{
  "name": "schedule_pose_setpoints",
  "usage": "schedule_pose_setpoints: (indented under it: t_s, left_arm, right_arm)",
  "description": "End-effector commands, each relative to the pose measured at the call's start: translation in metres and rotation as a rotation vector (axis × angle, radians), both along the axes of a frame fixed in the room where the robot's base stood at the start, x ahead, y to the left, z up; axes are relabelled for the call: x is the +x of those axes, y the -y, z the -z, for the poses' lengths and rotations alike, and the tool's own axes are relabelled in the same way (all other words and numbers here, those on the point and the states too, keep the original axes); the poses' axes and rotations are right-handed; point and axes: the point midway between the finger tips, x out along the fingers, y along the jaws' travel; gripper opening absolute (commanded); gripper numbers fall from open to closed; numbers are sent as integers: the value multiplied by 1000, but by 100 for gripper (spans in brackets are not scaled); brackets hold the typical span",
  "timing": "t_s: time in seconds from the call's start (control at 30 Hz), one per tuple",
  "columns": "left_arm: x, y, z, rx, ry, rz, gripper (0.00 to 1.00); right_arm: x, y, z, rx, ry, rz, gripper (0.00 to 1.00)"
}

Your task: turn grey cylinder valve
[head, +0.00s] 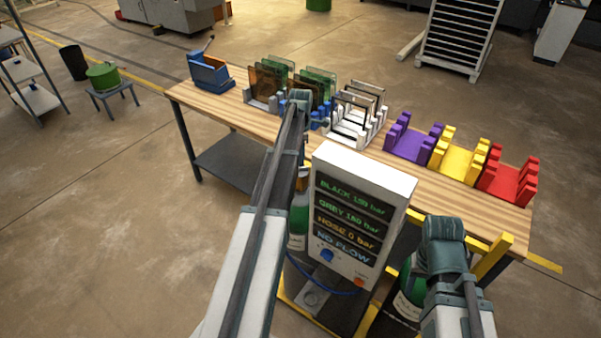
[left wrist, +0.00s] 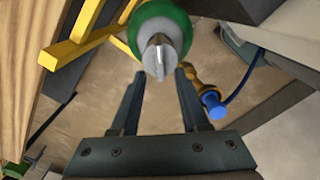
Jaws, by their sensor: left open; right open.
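A green cylinder (left wrist: 172,20) is upper centre in the left wrist view. Its grey valve (left wrist: 156,58) has a raised flat ridge. My left gripper (left wrist: 158,76) is open, its fingertips on either side just below the valve in the picture; contact cannot be told. In the head view, a green bottle (head: 298,228) stands left of the display panel (head: 355,215), partly hidden by my left arm. Another green bottle (head: 408,292) stands to its right, beside my right arm. My right wrist shows in the head view, but its fingers do not.
The panel reads black 150 bar, grey 180 bar, hose 0 bar, no flow. A brass fitting with a blue knob (left wrist: 211,104) and hose lies right of the valve. A yellow frame (left wrist: 85,38) is left. A wooden workbench (head: 228,108) with coloured racks stands behind.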

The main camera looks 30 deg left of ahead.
Motion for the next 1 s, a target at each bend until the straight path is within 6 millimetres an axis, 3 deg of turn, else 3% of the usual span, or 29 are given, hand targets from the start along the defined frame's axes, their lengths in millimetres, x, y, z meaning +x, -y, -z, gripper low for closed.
schedule_pose_setpoints:
  t_s: [0.03,0.23,0.67,0.9,1.0]
  left_arm:
    - [0,0,15,0,0,0,45]
    - [0,0,38,0,0,0,45]
    - [0,0,43,0,0,0,45]
    - [0,0,43,0,0,0,2]
    - [0,0,43,0,0,0,0]
  right_arm:
    - [0,0,15,0,0,1,50]
    - [0,0,38,0,1,-1,50]
    - [0,0,43,-1,1,-3,50]
    - [0,0,43,-1,1,-3,50]
    - [0,0,43,-1,1,-3,50]
